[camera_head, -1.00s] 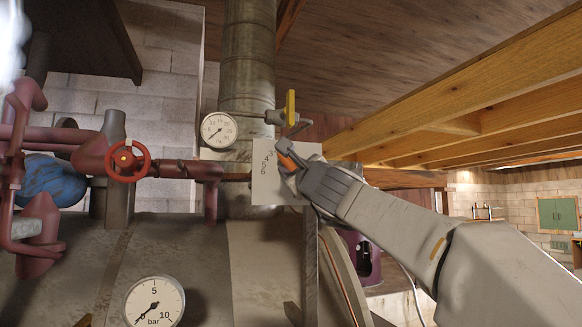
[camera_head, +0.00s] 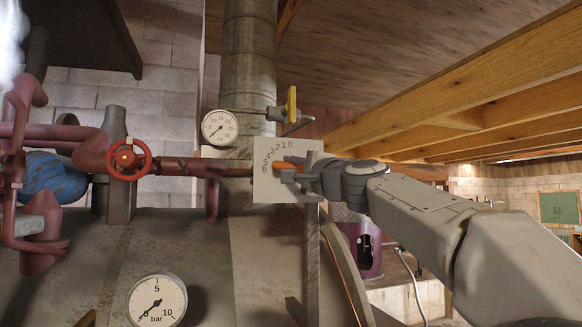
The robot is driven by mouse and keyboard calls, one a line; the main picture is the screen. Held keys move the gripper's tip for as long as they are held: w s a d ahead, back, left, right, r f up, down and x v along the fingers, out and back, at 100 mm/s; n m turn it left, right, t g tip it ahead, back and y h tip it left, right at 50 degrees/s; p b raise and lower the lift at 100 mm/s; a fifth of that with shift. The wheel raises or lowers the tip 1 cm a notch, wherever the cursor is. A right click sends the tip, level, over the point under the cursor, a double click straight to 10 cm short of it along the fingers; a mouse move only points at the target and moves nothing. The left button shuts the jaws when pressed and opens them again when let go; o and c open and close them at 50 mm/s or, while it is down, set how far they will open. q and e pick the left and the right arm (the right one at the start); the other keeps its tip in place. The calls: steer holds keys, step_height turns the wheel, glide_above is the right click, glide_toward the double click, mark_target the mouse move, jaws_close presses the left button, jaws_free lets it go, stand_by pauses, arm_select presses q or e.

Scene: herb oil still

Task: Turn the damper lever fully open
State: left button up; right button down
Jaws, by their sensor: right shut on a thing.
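The damper's scale plate (camera_head: 264,190) is pale and numbered 0 to 6, fixed before the grey flue pipe. The orange damper lever (camera_head: 283,165) lies across it, nearly level, its visible end pointing left near the 5 mark. My right gripper (camera_head: 299,169) comes from the right and is shut on the damper lever. Its fingers hide the rest of the lever and part of the plate. My left gripper is not in view.
A yellow-handled valve (camera_head: 291,106) and a small dial gauge (camera_head: 220,128) are just above the plate. A red handwheel (camera_head: 130,159) on pipework stands left. A bar gauge (camera_head: 157,301) is low in front. Wooden beams (camera_head: 470,90) run overhead at right.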

steer(key=shift+f+n+g, duration=0.15)
steer(key=shift+n+g, duration=0.15)
steer(key=shift+n, duration=0.7)
steer(key=c, duration=0.7)
jaws_free()
steer(key=shift+s+d+f+b, duration=0.15)
steer(key=shift+s+d+b, duration=0.15)
steer(key=shift+s+b, duration=0.15)
steer(key=b+v, duration=0.5)
steer(key=v, duration=0.4)
steer(key=shift+s+d, duration=0.1)
steer(key=shift+s, duration=0.05)
